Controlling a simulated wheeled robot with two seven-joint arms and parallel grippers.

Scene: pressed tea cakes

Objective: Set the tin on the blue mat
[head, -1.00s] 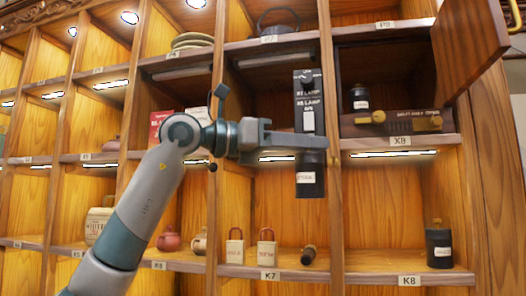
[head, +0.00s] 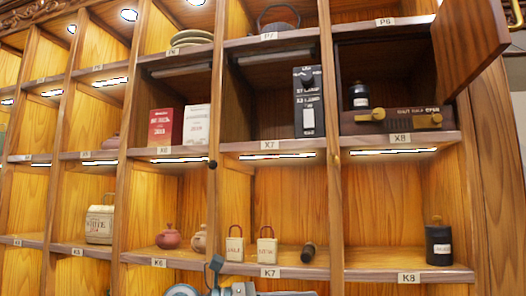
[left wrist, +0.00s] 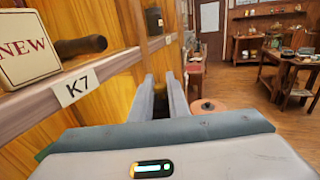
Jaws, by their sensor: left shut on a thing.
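My left gripper (left wrist: 168,85) is shut low in front of the cabinet, beside the K7 shelf edge. In the head view only a piece of its wrist shows at the bottom edge. The tin in its jaws showed a moment ago as a dark, tall shape with a white label; now it is hidden, with only a dark patch between the fingers. Another dark labelled jar (head: 438,244) stands on shelf K8, also in the left wrist view (left wrist: 154,20). No blue mat is in view. My right gripper is not in view.
A black tall box (head: 308,105) stands in X7. Tables (left wrist: 285,70) stand across the room.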

